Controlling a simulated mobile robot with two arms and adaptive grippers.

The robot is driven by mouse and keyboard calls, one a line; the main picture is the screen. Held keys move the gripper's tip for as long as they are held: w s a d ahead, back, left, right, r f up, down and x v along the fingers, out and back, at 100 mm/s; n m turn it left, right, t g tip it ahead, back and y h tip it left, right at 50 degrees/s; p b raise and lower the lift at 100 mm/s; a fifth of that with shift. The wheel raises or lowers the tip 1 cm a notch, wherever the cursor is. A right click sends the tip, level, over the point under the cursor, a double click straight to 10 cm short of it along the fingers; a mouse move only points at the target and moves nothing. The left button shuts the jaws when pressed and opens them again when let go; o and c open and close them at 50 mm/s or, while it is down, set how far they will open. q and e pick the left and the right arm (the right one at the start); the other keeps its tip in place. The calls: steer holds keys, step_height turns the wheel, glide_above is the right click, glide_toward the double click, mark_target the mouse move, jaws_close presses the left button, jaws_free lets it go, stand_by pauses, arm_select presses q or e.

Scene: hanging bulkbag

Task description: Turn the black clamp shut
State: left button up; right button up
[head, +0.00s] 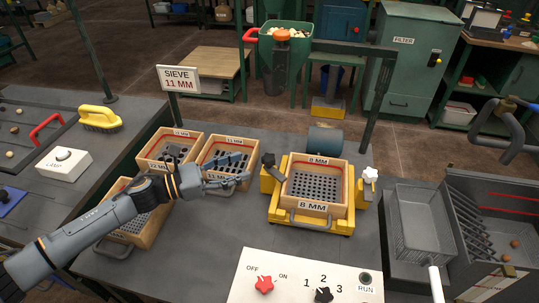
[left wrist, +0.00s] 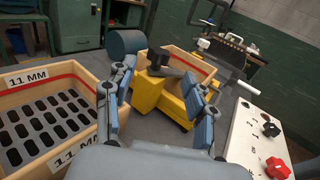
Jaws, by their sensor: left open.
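The black clamp (head: 268,160) has a black handle on the left yellow block of the sieve holder (head: 311,226). The holder carries a wooden 8 MM sieve (head: 317,207). In the left wrist view the black clamp (left wrist: 158,58) shows between my fingers and beyond them, with its arm pointing toward the sieve. I cannot tell whether it presses on the rim. My left gripper (head: 245,172) is open and empty, left of the clamp and apart from it. Its fingers also show in the left wrist view (left wrist: 160,76). My right gripper is not in view.
A white clamp (head: 370,174) stands right of the sieve. Wooden sieves, including an 11 MM one (head: 226,144), lie under and beside my left arm. A control panel (head: 305,283) is at the front, a grey cylinder (head: 325,139) behind the holder, and a wire basket (head: 420,232) at right.

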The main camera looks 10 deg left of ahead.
mark_target(269, 157)
arm_select(q)
steer(key=p+x, duration=0.2)
steer(key=x, duration=0.6)
steer(key=shift+w+d, duration=0.35)
steer(key=shift+d, duration=0.1)
